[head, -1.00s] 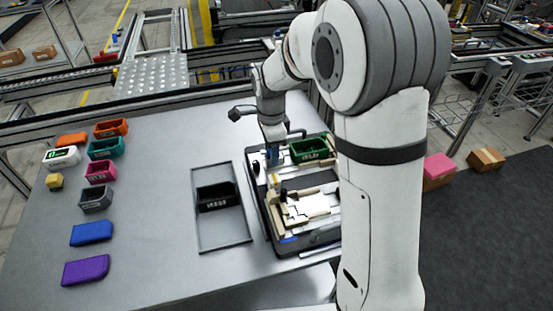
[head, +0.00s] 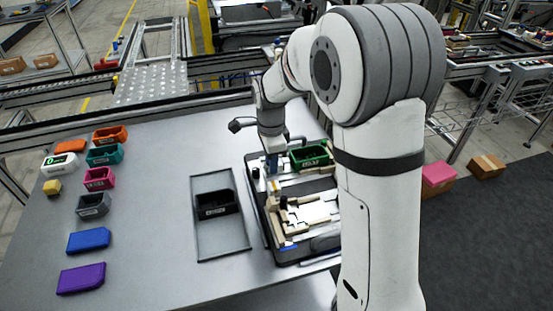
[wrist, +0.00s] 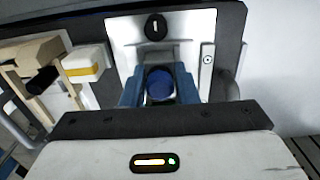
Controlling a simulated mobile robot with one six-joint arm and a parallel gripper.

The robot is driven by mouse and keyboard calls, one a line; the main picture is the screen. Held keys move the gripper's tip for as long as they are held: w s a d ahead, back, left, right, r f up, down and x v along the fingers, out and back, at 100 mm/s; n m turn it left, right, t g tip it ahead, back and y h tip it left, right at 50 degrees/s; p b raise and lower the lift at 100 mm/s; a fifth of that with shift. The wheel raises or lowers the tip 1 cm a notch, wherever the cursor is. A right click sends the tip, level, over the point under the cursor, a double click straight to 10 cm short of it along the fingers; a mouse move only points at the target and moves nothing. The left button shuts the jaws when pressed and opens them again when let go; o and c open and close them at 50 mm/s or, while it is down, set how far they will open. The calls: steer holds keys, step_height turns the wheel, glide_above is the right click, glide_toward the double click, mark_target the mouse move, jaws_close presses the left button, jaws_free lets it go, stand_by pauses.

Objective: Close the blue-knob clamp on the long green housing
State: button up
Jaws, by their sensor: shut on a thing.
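The long green housing (head: 311,156) sits in the far part of the dark fixture pallet (head: 261,222). My gripper (head: 272,168) is at the pallet's far left, just left of the housing, pointing down. In the wrist view the round blue knob (wrist: 160,84) is between the two blue fingers of my gripper (wrist: 160,92), which is shut on it. A light metal plate with a black tag marked 1 (wrist: 156,27) lies beyond the knob. The clamp's arm is mostly hidden by the fingers and wrist, so its angle cannot be told.
Cream fixture blocks (head: 283,222) stand on the nearer pallet half. A grey tray (head: 222,248) with a black bin (head: 217,202) lies to the left. Several coloured bins and blocks, including a purple one (head: 81,279), line the table's left. The table between is clear.

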mark_target(281, 161)
steer(key=shift+w+d, duration=0.1)
steer(key=shift+d, duration=0.05)
steer(key=shift+w+d, duration=0.25)
steer(key=shift+d, duration=0.95)
steer(key=o, duration=0.8)
steer(key=shift+c, duration=0.2)
steer(key=shift+r+p, duration=2.9)
steer(key=shift+r, duration=1.1)
